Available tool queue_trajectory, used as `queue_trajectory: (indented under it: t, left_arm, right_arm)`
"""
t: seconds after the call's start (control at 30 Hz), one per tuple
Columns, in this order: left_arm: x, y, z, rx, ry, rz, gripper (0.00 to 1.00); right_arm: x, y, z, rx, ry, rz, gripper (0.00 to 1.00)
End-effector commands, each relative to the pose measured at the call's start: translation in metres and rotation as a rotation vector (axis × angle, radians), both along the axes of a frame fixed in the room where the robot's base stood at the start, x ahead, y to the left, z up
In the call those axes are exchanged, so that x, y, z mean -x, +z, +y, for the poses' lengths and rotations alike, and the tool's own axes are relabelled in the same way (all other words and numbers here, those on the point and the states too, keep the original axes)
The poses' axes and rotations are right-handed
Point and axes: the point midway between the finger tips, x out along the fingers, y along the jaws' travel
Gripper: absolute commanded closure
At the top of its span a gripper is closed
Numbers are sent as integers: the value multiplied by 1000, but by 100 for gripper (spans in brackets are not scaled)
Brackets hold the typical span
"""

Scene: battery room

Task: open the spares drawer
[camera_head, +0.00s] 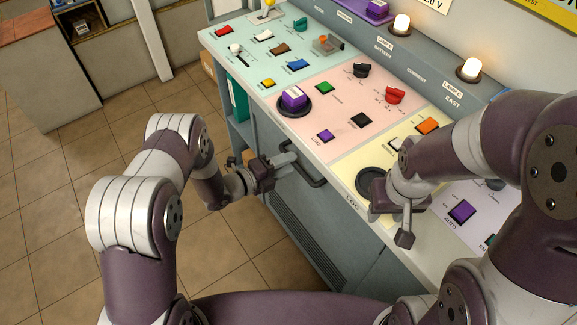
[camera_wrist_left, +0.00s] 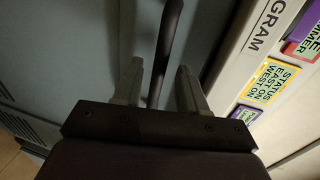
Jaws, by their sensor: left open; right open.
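The dark bar handle (camera_head: 316,183) is on the blue-grey cabinet front, just under the console's front edge. My left gripper (camera_head: 290,158) is at this handle. In the left wrist view the handle bar (camera_wrist_left: 166,50) runs between the two fingers of my left gripper (camera_wrist_left: 160,85), which are apart with gaps on both sides. The panel (camera_wrist_left: 85,40) behind the handle shows no clear opening. No label for the spares drawer is readable. My right gripper (camera_head: 404,236) is over the console's front edge at the right; its fingers show only edge-on.
The sloped console (camera_head: 330,142) above carries coloured buttons, knobs and two lit lamps (camera_head: 402,25). A ventilation grille (camera_head: 300,240) is low on the cabinet front. Tiled floor (camera_head: 60,200) lies open at the left. A wooden-topped counter (camera_head: 30,60) stands at the back left.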

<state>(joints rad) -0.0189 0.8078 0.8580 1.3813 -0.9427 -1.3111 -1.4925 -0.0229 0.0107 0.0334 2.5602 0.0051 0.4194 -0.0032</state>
Motion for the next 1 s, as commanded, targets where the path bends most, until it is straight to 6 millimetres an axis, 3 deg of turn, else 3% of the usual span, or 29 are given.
queue_trajectory:
  t: [0.4,0.53,1.0]
  left_arm:
    - [-7,-2,-10,0,1,2,59]
    - [-7,-2,-10,0,1,2,100]
    - [-1,-3,0,-2,3,2,100]
  right_arm:
    - [0,-4,0,0,0,0,57]
    - [0,-4,0,0,0,0,57]
    - [0,-5,0,0,0,0,57]
